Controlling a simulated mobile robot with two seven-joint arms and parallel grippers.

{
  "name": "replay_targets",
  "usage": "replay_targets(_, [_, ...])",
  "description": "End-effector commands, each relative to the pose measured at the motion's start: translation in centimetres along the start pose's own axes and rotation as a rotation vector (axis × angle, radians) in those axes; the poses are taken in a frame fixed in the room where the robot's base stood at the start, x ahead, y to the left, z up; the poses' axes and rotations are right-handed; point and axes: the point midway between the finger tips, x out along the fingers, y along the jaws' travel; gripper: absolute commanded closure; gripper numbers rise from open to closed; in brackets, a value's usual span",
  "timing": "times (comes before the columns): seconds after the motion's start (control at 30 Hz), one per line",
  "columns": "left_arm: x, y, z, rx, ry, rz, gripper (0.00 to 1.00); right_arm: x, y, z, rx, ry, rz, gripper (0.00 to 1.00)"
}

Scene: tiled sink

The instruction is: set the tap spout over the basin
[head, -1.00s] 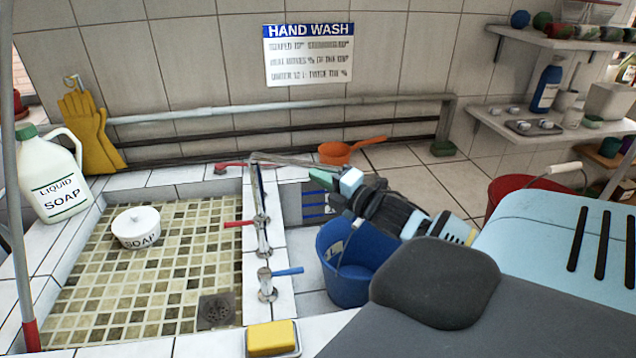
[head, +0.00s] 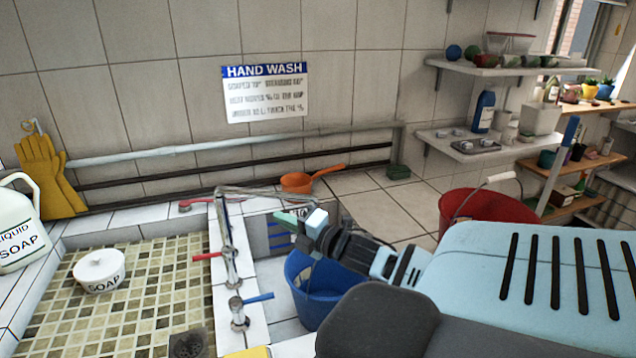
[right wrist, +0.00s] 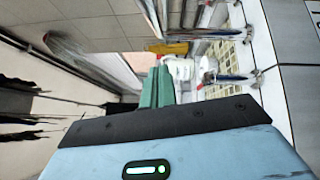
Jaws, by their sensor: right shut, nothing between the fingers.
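The metal tap (head: 229,252) stands upright on the tiled ledge at the right edge of the basin (head: 136,258). It has a red lever (head: 206,256) and a blue lever (head: 259,297). Its thin spout (head: 252,191) points right, away from the basin, and its far end passes behind my gripper. My right gripper (head: 288,217) is shut and empty, its green fingertips to the right of the tap column and close to the spout in the picture; I cannot tell whether they touch. Its green fingers also show in the right wrist view (right wrist: 156,88). My left gripper is not in view.
A blue bucket (head: 308,305) stands below my right gripper. An orange pan (head: 296,182) lies on the ledge behind. A white soap pot (head: 99,270) sits in the basin. A red bucket (head: 455,205) and shelves (head: 490,68) are at the right.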

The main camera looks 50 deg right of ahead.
Motion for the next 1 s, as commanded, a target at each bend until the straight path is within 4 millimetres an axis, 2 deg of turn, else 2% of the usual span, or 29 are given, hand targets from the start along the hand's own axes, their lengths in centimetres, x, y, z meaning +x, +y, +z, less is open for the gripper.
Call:
replay_targets(0.3, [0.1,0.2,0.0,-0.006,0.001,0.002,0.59,-4.5,-0.3,0.6,0.0,-0.001,-0.005,1.0])
replay_targets(0.5, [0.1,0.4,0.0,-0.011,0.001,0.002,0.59,-6.8,-0.3,1.0,0.0,-0.001,-0.004,1.0])
replay_targets(0.7, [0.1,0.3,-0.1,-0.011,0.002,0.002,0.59,-8.1,-0.2,1.1,-0.001,0.0,-0.002,1.0])
replay_targets(1.0, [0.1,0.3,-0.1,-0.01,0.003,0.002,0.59,-8.3,-0.2,1.2,-0.001,-0.001,0.0,1.0])
